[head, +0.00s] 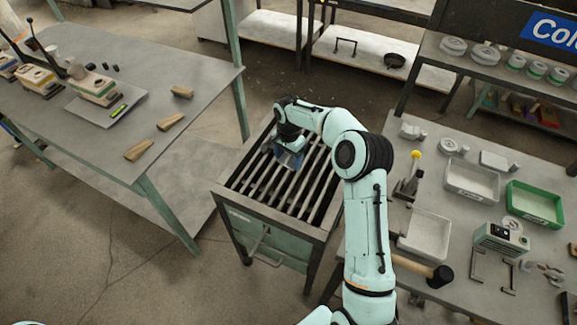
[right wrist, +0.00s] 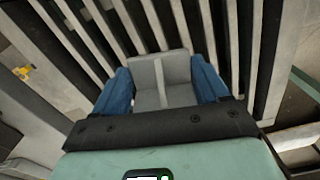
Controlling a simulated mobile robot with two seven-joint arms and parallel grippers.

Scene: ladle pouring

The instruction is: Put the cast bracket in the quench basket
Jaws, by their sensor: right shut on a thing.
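My right gripper (head: 290,160) is over the slatted top of the grate stand (head: 240,212), pointing down. In the right wrist view its two blue fingers (right wrist: 163,88) are shut on a grey cast bracket (right wrist: 161,76), which has a raised rib down its middle. The dark gaps and pale bars of the grate lie just beyond the bracket; I cannot tell whether it touches them. In the head view the gripper hides the bracket. I cannot pick out a quench basket with certainty. My left gripper is not in view.
The right table holds a grey tray (head: 471,181), a green tray (head: 534,204), a pale tray (head: 425,236), a mallet (head: 438,275) and small castings. The left bench (head: 75,138) holds wooden pieces and devices. Floor shows between bench and grate stand.

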